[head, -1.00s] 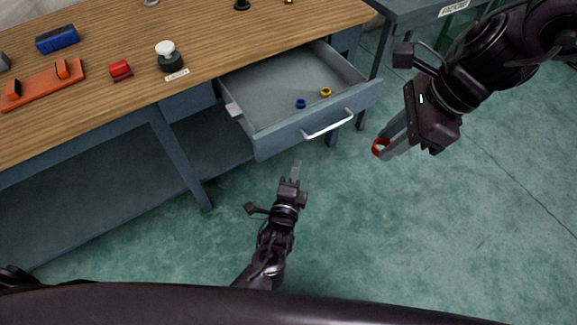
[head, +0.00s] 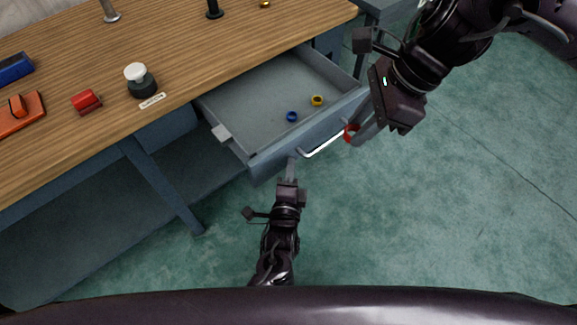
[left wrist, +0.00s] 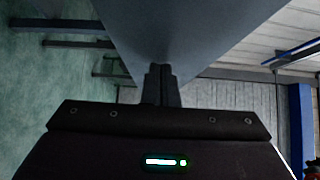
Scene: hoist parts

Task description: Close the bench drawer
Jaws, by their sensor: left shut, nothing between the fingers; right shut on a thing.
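The bench drawer (head: 262,160) is grey-blue and stands pulled out from under the wooden bench top. Its white bar handle (head: 326,143) is on the front panel. A blue ring (head: 292,116) and a yellow ring (head: 317,100) lie inside. My left gripper (head: 292,158) is shut and empty, its fingertips at the drawer front near the handle's left end; in the left wrist view its fingers (left wrist: 161,78) are together against or very close to the drawer panel (left wrist: 180,30). My right gripper (head: 358,134) is shut on a red ring (head: 350,132), close to the handle's right end.
The wooden bench top (head: 200,50) holds a white-topped dark knob (head: 139,80), a red block (head: 87,101), an orange part (head: 20,115) and a blue block (head: 14,68). The green floor (head: 440,210) in front of the drawer is clear.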

